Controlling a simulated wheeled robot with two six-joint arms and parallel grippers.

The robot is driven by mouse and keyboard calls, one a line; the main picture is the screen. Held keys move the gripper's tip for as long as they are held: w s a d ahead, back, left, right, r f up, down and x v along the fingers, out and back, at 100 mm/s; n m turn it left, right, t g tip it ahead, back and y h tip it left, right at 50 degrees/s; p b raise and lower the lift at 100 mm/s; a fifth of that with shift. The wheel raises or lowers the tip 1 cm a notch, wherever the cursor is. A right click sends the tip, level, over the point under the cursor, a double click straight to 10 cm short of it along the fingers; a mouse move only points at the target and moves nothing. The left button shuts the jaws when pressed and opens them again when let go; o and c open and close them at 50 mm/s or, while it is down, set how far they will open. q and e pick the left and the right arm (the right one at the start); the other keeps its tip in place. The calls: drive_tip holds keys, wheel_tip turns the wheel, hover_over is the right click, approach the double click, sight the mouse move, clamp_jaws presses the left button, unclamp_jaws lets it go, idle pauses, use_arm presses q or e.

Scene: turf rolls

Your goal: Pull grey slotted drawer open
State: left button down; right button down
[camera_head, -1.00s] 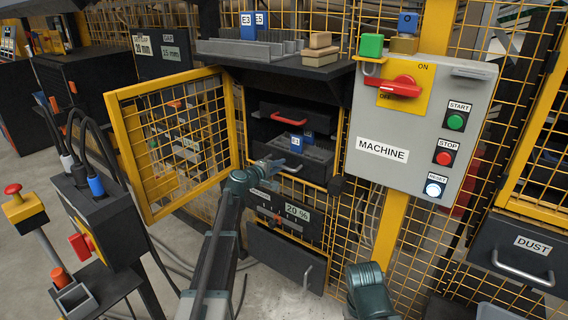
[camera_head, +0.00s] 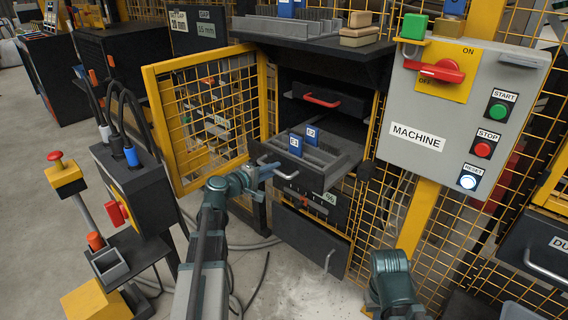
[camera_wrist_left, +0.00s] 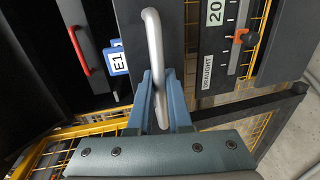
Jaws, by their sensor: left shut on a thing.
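The grey slotted drawer (camera_head: 311,179) stands out from the dark cabinet, its slotted inside in view. Blue tags marked E3 (camera_head: 295,143) and E2 (camera_head: 312,134) stand in it. My left gripper (camera_head: 266,169) is at the drawer's front, shut on its silver bar handle (camera_wrist_left: 153,45). In the left wrist view the blue fingers of my left gripper (camera_wrist_left: 160,98) sit on both sides of the bar. A blue tag marked E1 (camera_wrist_left: 116,58) shows beside the drawer front there. Only part of my right arm shows in the head view; its gripper is out of sight.
A drawer with a red handle (camera_head: 322,100) is above, and a dark lower drawer (camera_head: 311,240) is below. The yellow mesh door (camera_head: 205,120) stands open at the left. The grey machine panel (camera_head: 465,115) is at the right.

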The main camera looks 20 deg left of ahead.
use_arm(q)
drive_tip(key=f+v, duration=0.1)
drive_tip(key=v, duration=0.6)
drive_tip(key=shift+f, duration=0.2)
drive_tip(key=c, duration=0.8)
unclamp_jaws()
drive_tip(key=shift+c, duration=0.2)
drive_tip(key=shift+s, duration=0.1)
drive_tip(key=p+v, duration=0.2)
drive_tip(key=v, duration=1.1)
drive_tip(key=shift+s+a+p, duration=0.2)
drive_tip(key=shift+s+p, duration=0.15)
